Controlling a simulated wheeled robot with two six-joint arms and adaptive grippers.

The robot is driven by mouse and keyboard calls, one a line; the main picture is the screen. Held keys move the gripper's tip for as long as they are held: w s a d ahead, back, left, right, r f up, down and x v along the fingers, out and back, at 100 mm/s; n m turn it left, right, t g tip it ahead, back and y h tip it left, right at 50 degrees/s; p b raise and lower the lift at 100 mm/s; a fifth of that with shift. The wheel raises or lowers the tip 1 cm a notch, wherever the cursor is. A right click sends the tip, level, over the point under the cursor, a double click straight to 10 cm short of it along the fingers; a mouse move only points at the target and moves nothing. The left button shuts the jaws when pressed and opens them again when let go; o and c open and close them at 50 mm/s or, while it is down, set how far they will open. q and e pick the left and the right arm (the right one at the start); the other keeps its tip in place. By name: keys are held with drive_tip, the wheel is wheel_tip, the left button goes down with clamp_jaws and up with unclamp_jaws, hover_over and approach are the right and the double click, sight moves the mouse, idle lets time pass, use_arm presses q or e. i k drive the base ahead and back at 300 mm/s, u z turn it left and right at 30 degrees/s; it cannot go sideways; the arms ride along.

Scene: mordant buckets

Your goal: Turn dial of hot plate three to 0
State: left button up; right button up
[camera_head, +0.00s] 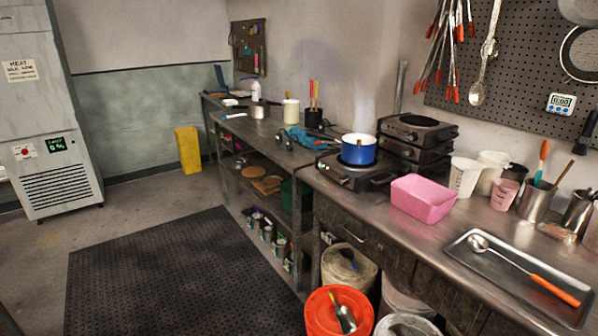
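A black hot plate (342,176) sits on the metal workbench in the head view, with a blue pot (358,150) on it. Its front has small controls and a green light, too small to read. More hot plates (416,131) are stacked behind it to the right, the top one bare. No number is legible on any of them, so I cannot tell which is hot plate three. Neither of my grippers shows in this view.
A pink tub (422,198) stands right of the pot, close to the bench edge. A metal tray (512,282) with a ladle lies at the right. An orange bucket (322,318) stands on the floor below the bench. A dark mat (170,275) covers clear floor at left.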

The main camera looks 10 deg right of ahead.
sight(343, 181)
drive_tip(key=z, duration=0.05)
drive_tip(key=i, duration=1.15)
drive_tip(key=z, duration=0.45)
